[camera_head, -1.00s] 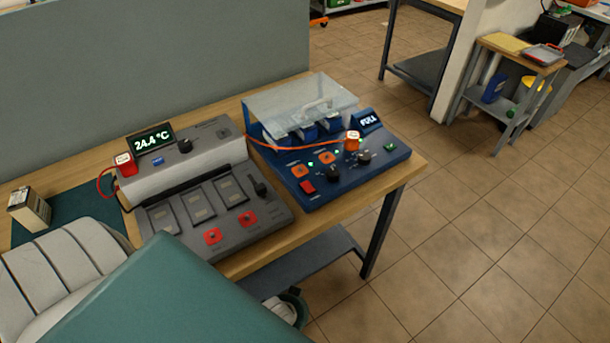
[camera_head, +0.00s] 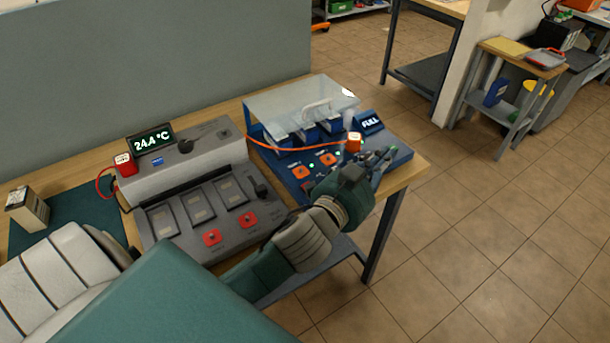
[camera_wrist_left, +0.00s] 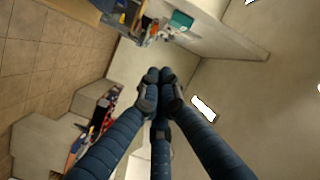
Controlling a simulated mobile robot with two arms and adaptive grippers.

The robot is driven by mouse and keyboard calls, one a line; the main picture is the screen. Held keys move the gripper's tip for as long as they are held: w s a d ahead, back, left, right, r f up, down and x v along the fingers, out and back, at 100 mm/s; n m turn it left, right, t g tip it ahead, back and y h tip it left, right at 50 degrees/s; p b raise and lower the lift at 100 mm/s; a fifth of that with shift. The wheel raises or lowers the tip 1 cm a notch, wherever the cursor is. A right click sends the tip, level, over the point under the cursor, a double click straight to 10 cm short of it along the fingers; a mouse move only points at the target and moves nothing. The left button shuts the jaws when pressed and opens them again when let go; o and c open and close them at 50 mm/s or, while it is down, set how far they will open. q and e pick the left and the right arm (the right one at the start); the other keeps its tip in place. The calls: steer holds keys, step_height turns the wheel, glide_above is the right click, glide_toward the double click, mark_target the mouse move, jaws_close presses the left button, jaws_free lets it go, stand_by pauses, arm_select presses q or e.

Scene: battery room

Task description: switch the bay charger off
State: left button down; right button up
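The blue charger (camera_head: 405,154) stands on the right end of the wooden bench. It has a clear lid (camera_head: 300,103) over its bays, a lit display (camera_head: 370,122) reading "FULL", and orange buttons (camera_head: 301,172) with green lights. The hand hides the dark knobs and most of the red switch; contact cannot be told. In the left wrist view the fingertips of my left gripper (camera_wrist_left: 160,75) are close together with nothing visible between them.
A grey unit (camera_head: 185,165) with a "24.4 °C" display stands left of the charger. An orange cable (camera_head: 290,148) runs to an orange plug (camera_head: 354,142). A small box (camera_head: 27,209) sits at far left. The tiled floor (camera_head: 480,240) is clear at right.

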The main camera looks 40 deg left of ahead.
arm_select(q)
steer(key=d+r+m+t+h, duration=0.1)
steer(key=d+r+m+h, duration=1.15)
steer(key=r, duration=0.45)
steer(key=s+d+m+g+h, duration=0.75)
steer(key=d+m+g, duration=0.25)
steer(key=m+g, duration=0.45)
step_height(320, 180, down, 12)
steer(key=s+a+m+g+y, duration=0.2)
steer(key=a+m+g+y, duration=0.15)
steer(key=m+y, duration=0.45)
steer(key=w+a+f+y, duration=0.3)
steer(key=a+f+y, duration=0.25)
steer(key=a, duration=0.35)
steer(key=w+a+r+n+y, duration=0.1)
steer(key=a+y, duration=0.8)
steer(key=a, duration=1.6)
steer(key=shift+w+a+r+n, duration=0.2)
steer(key=shift+w+r+n, duration=0.15)
steer(key=shift+r+n, duration=0.3)
